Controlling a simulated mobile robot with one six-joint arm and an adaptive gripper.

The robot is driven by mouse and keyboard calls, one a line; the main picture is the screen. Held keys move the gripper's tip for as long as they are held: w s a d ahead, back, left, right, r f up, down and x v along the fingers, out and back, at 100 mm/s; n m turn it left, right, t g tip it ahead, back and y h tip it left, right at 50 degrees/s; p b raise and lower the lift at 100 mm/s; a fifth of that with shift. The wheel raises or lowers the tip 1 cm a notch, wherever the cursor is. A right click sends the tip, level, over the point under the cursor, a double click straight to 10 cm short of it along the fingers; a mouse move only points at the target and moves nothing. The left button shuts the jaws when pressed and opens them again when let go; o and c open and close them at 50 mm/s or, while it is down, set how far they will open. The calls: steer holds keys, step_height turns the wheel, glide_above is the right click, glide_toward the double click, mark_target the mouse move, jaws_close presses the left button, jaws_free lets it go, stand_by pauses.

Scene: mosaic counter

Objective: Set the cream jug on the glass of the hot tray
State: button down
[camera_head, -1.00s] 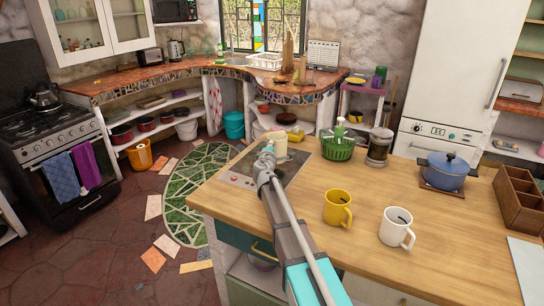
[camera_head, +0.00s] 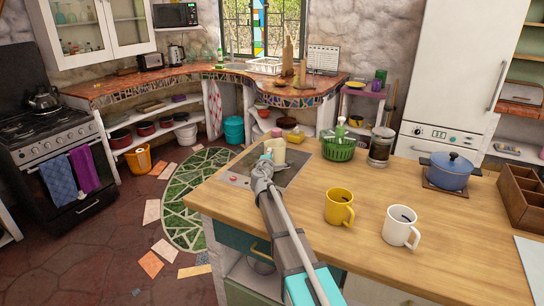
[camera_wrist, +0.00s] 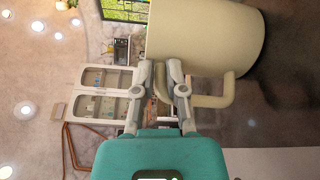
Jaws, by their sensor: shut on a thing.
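The cream jug (camera_head: 278,152) is upright over the hot tray's dark glass (camera_head: 292,172) at the far left end of the wooden counter. In the wrist view the jug (camera_wrist: 205,38) fills the upper right, seen sideways, with its handle (camera_wrist: 228,92) towards my gripper. My gripper (camera_head: 266,164) is shut on the handle; its fingers also show in the wrist view (camera_wrist: 166,80). My gripper and arm hide part of the tray and the jug's lower side. I cannot tell whether the jug's base touches the glass.
A green basket (camera_head: 338,149) with a bottle and a glass coffee press (camera_head: 381,146) stand right of the tray. A yellow mug (camera_head: 338,206), a white mug (camera_head: 400,226) and a blue pot (camera_head: 447,171) stand further right. Bare wood lies between tray and mugs.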

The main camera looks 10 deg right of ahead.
steer(key=c, duration=0.7)
jaws_free()
steer(key=shift+s, duration=0.1)
steer(key=v, duration=1.1)
steer(key=shift+s, duration=0.4)
steer(key=shift+a, duration=0.15)
